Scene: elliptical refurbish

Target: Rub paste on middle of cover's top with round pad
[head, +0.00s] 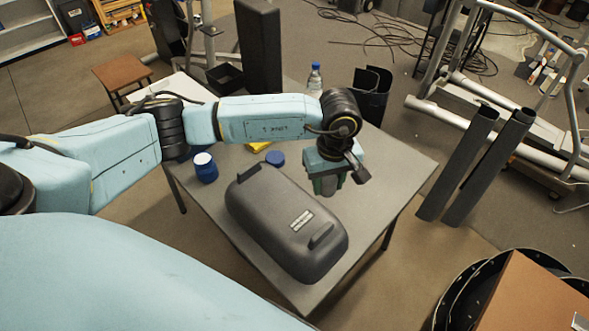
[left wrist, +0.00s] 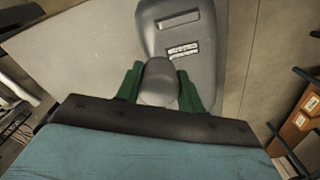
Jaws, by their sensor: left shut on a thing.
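The dark grey cover (head: 275,215) lies on the table, long and rounded, with a raised handle-like lug near each end and a pale label towards its near end. It also shows in the left wrist view (left wrist: 205,75). My left gripper (head: 328,183) hangs over the table just beyond the cover's right side. Its green fingers, seen in the left wrist view (left wrist: 160,88), are shut on a grey rounded pad (left wrist: 159,80). The pad's underside is hidden, and I cannot make out paste on it or on the cover. My right gripper is not in view.
The grey table (head: 395,165) also holds a blue-and-white jar (head: 206,168), a round blue lid (head: 275,158), a yellow item (head: 258,146) and a bottle (head: 314,78). Dark curved panels (head: 370,95) stand at the back. The table's right side is clear.

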